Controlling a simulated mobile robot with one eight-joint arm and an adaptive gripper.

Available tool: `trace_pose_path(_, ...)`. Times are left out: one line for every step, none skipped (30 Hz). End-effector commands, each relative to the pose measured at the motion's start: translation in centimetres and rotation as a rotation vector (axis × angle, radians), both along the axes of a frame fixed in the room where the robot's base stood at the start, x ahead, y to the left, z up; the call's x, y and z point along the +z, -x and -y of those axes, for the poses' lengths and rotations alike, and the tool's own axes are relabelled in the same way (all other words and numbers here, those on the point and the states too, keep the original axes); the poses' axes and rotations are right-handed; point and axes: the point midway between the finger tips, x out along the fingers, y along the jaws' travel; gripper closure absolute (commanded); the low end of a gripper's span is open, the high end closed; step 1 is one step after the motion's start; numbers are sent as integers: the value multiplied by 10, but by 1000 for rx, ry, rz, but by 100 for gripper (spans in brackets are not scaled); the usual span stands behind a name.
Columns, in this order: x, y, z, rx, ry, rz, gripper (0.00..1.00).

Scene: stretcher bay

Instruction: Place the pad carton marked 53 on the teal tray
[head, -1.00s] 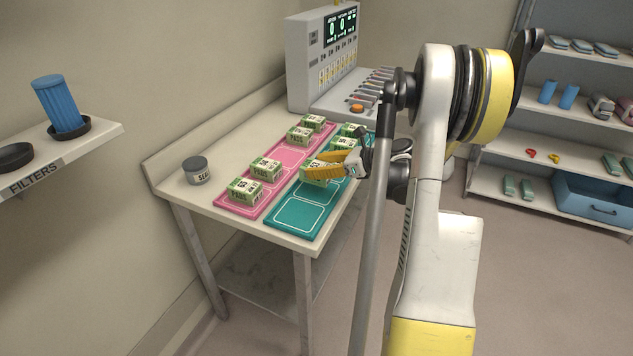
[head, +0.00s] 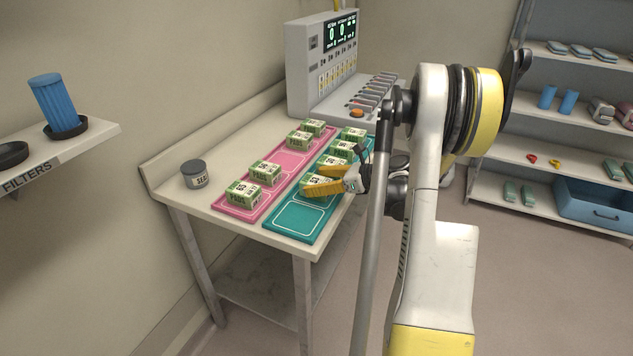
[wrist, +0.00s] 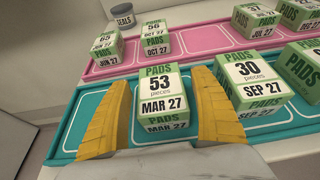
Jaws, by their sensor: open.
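The pad carton marked 53 (wrist: 158,97), white and green and dated MAR 27, sits upright on the teal tray (wrist: 88,116) in the wrist view. My gripper (wrist: 164,108) is open, with one yellow finger on each side of the carton; whether either finger touches it is unclear. In the head view the carton (head: 318,188) sits partly behind the fingers of my gripper (head: 323,182), on the teal tray (head: 281,222) just behind its empty near slot. A carton marked 30 (wrist: 248,75) stands just right of it in the wrist view.
More pad cartons stand farther back on the teal tray. A pink tray (head: 247,213) with several cartons lies alongside. A grey SEALS jar (head: 195,174) stands at the table's left, and a control console (head: 322,65) at the back.

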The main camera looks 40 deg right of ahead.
Motion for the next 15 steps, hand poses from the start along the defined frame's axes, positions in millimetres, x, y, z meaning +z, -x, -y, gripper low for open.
trace_pose_path(0,0,0,0,0,0,27)
trace_pose_path(1,0,0,0,0,0,27)
trace_pose_path(3,0,0,0,0,0,27)
trace_pose_path(5,0,0,0,0,0,27)
trace_pose_path(6,2,1,-1,-1,0,27)
trace_pose_path(8,7,4,-2,0,0,27)
trace_pose_path(10,12,6,-2,0,0,27)
trace_pose_path(13,16,8,-3,0,0,27)
trace_pose_path(17,24,11,-4,0,0,27)
trace_pose_path(19,30,13,-4,-1,0,27)
trace_pose_path(22,36,16,-4,0,0,27)
trace_pose_path(26,44,20,-4,0,0,27)
trace_pose_path(29,50,22,-4,0,0,27)
trace_pose_path(31,56,24,-5,0,1,27)
trace_pose_path(35,64,27,-4,-1,0,27)
